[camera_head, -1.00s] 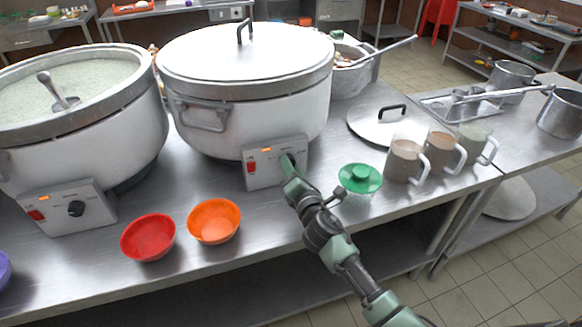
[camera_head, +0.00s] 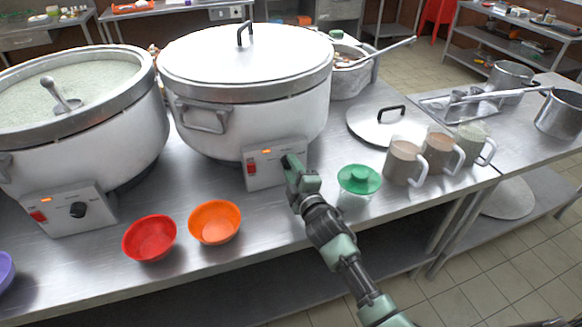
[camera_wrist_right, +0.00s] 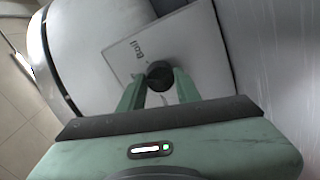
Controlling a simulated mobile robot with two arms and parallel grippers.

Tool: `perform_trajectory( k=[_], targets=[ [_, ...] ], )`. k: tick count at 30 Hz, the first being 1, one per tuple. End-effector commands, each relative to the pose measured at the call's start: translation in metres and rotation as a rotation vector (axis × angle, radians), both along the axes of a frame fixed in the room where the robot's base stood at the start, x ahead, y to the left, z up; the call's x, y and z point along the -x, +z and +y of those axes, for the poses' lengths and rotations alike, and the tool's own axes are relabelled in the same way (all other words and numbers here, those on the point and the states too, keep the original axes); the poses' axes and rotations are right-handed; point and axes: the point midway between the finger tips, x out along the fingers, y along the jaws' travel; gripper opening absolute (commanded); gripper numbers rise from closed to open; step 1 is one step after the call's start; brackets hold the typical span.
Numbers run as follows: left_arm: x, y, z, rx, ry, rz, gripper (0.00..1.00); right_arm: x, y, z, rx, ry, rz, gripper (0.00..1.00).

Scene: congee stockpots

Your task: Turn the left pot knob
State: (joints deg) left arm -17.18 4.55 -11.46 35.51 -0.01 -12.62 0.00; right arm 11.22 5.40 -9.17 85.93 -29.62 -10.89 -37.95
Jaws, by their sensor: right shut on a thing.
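The left pot (camera_head: 80,135) is open, full of pale congee with a ladle in it. Its control box (camera_head: 98,205) has a black knob (camera_head: 78,209) with no gripper at it. The lidded pot (camera_head: 255,105) stands to its right, with its own control box (camera_head: 264,176). My right gripper (camera_head: 290,163) is at this lidded pot's box and hides its knob in the head view. In the right wrist view the dark knob (camera_wrist_right: 160,74) sits between the fingertips, near the word "Boil", and the gripper is shut on it. My left gripper is not in view.
A red bowl (camera_head: 149,238) and an orange bowl (camera_head: 215,222) stand along the counter's front. A green-lidded container (camera_head: 359,183) is close to the right of my right arm. Several mugs (camera_head: 404,163) and a loose lid (camera_head: 382,126) are farther right.

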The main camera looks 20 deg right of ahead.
Motion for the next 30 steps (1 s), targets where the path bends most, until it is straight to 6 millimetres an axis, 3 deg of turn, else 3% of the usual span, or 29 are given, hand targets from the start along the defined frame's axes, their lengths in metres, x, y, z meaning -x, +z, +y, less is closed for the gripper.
perform_trajectory(
  k=[18,30],
  targets=[
    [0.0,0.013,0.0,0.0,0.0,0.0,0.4,0.0,-0.002,-0.002,-0.551,-0.003,0.022,0.0],
    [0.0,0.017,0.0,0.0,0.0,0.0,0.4,0.001,-0.003,-0.002,-0.739,-0.003,0.029,0.0]
  ],
)
